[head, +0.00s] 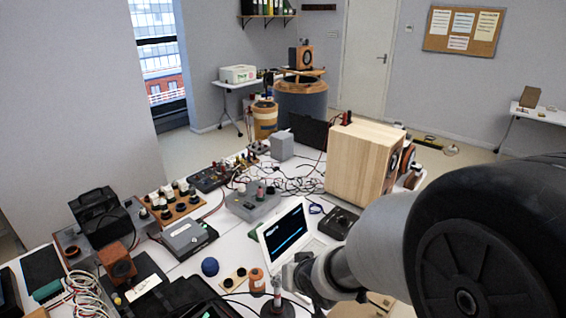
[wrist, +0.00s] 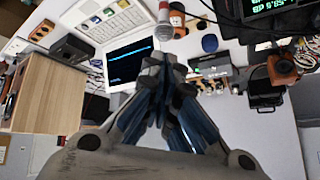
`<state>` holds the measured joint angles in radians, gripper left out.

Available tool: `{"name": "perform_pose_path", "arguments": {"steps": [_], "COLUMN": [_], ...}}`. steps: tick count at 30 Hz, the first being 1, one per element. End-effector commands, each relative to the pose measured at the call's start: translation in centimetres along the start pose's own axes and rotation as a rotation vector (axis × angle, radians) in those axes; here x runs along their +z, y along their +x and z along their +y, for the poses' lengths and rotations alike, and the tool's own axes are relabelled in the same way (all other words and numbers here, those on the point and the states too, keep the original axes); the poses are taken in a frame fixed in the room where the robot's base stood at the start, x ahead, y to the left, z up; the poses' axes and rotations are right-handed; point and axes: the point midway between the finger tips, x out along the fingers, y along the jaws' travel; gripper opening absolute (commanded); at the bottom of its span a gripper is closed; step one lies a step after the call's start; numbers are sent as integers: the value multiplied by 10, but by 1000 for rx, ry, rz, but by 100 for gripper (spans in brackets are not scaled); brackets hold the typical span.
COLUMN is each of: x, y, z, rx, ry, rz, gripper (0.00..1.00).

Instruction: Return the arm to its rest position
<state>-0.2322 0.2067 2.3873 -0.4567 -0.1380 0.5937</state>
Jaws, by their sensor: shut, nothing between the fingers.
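My gripper (wrist: 163,62) shows in the wrist view with its two fingers together and nothing between them. It points at the cluttered table, near the white laptop (wrist: 128,62) with a dark screen. In the head view my arm comes in from the lower right and reaches over the near part of the table (head: 222,259). The laptop (head: 284,232) stands open just behind the arm's end there. The gripper's fingertips are hard to make out in the head view.
A large wooden speaker box (head: 353,160) stands at the table's right side. A grey device (head: 188,237), a blue ball (head: 210,267), a black case (head: 98,212), cables and several small instruments crowd the table. A dark barrel (head: 301,100) stands behind.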

Motion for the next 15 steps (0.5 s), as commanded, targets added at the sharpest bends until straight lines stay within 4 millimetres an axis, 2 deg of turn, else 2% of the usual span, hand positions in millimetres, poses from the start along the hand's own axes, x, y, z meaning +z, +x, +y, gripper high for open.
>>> {"name": "perform_pose_path", "arguments": {"steps": [1, 2, 6, 10, 12, 15], "x": [-9, -10, -1, 23, 40, 67], "y": [-26, -40, -106, -166, -194, -228], "z": [16, 25, 59, 76, 80, 78], "rx": [49, 77, 184, 238, 248, 243], "ry": [5, 7, 25, 50, 62, 72], "rz": [10, 5, -36, -91, -122, -167], "gripper": [0, 0, 0, 0, 0, 0]}}
